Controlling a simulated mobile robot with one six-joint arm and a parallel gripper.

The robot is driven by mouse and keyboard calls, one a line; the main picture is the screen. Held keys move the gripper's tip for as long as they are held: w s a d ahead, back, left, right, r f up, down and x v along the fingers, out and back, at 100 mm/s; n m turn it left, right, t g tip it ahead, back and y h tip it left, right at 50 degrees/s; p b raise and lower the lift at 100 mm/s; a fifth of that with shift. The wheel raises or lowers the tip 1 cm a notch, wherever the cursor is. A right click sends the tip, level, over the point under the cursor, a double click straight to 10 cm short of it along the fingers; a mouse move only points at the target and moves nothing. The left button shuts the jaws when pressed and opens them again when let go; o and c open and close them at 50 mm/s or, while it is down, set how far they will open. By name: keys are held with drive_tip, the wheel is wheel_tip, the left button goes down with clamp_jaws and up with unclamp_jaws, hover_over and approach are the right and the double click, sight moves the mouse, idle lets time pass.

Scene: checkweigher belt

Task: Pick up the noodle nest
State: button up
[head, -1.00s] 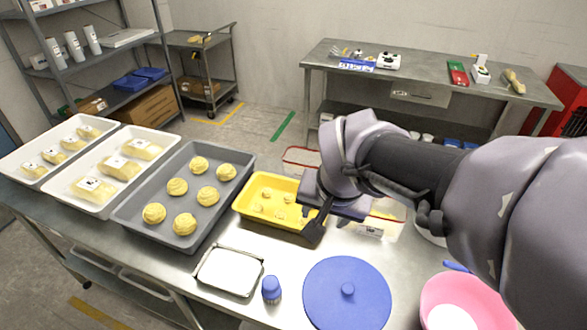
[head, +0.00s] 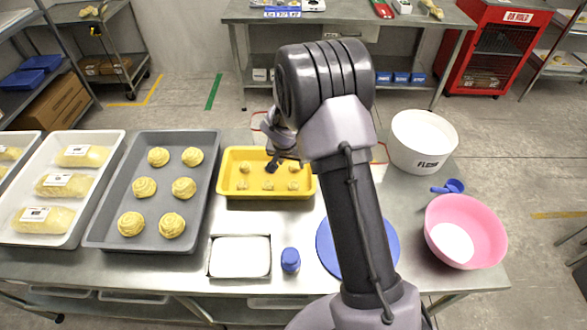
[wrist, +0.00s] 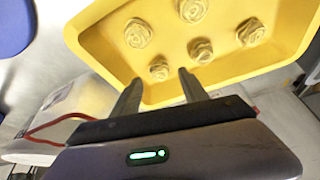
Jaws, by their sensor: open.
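The yellow tray (head: 225,189) holds several small, pale, coiled noodle nests. One nest (wrist: 159,69) shows just beyond the fingertips in the wrist view, near the tray wall. Another nest (wrist: 201,50) lies to its right, and more lie farther in. My gripper (wrist: 158,80) is open and empty, its fingers reaching over the tray's edge. In the head view my gripper (head: 272,166) is a dark shape over the yellow tray, partly hidden by my arm. Larger yellow coiled nests (head: 144,187) sit in the grey tray (head: 99,231) to the left.
A white tray (head: 107,150) of labelled packs lies far left. A metal pan (head: 240,257), blue bottle (head: 290,260), blue lid (head: 390,243), pink bowl (head: 485,225), blue scoop (head: 450,187) and white flour tub (head: 422,143) share the table.

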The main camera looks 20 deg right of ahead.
sight(293, 166)
drive_tip(key=x, duration=0.5)
drive_tip(key=shift+w+d+b, duration=0.2)
drive_tip(key=shift+b, duration=0.15)
drive_tip(key=c, duration=1.1)
